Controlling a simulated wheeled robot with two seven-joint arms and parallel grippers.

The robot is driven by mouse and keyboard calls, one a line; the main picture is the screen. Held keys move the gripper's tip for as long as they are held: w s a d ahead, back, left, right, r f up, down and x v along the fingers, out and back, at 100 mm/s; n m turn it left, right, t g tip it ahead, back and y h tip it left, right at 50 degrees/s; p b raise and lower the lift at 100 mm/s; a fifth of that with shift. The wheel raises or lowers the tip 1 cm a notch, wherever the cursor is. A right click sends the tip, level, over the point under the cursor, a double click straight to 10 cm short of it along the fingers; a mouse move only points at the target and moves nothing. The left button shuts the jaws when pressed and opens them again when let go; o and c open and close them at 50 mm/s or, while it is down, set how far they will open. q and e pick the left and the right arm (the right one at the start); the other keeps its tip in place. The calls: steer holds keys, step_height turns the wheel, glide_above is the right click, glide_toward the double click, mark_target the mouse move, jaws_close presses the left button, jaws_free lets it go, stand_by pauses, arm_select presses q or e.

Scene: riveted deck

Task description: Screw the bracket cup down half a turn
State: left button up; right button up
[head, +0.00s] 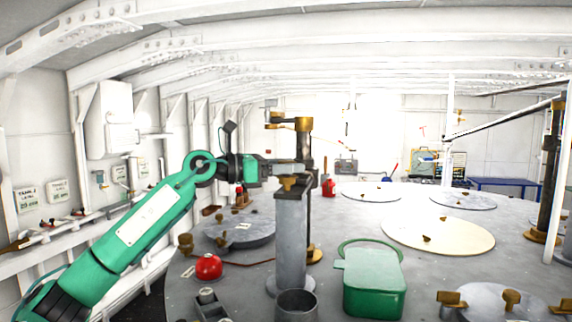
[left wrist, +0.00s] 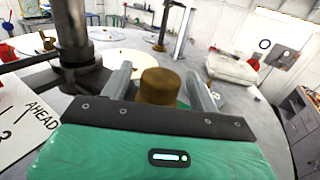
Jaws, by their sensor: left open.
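The bracket cup appears to be the small brass piece (head: 289,184) at the top of the grey post (head: 290,240) in the head view. My left gripper (head: 290,168) comes in from the left, level, at the top of this post. In the left wrist view a brown brass cylinder (left wrist: 160,86) stands between the two grey fingers of my left gripper (left wrist: 162,82), which are open with a gap on each side. I cannot tell whether a finger touches it. The cup's lower part is hidden by the gripper body. My right gripper is not in view.
A dark upright rod with a brass collar (head: 303,124) stands close behind the post. A green box (head: 374,285), an open grey cylinder (head: 296,304) and a red dome (head: 208,267) are near the post's base. Round lids (head: 438,236) lie on the deck at right.

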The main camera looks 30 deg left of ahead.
arm_select(q)
steer(key=c, duration=1)
steer(key=shift+m+g+h, duration=0.4)
steer(key=shift+g, duration=0.1)
steer(key=shift+m+g+h+b, duration=0.3)
steer(key=shift+g+b, duration=0.1)
steer(key=shift+m+g+h, duration=0.6)
steer(key=shift+m+g, duration=0.1)
steer(key=shift+g, duration=0.2)
steer(key=m+g+h, duration=0.1)
steer(key=g, duration=0.1)
steer(key=m+g+p, duration=0.1)
steer(key=g, duration=0.1)
steer(key=shift+r+m+h, duration=0.15)
steer(key=shift+m+h, duration=0.25)
steer(key=shift+m+g+h, duration=0.3)
steer(key=shift+m+g, duration=0.7)
steer(key=shift+g, duration=0.6)
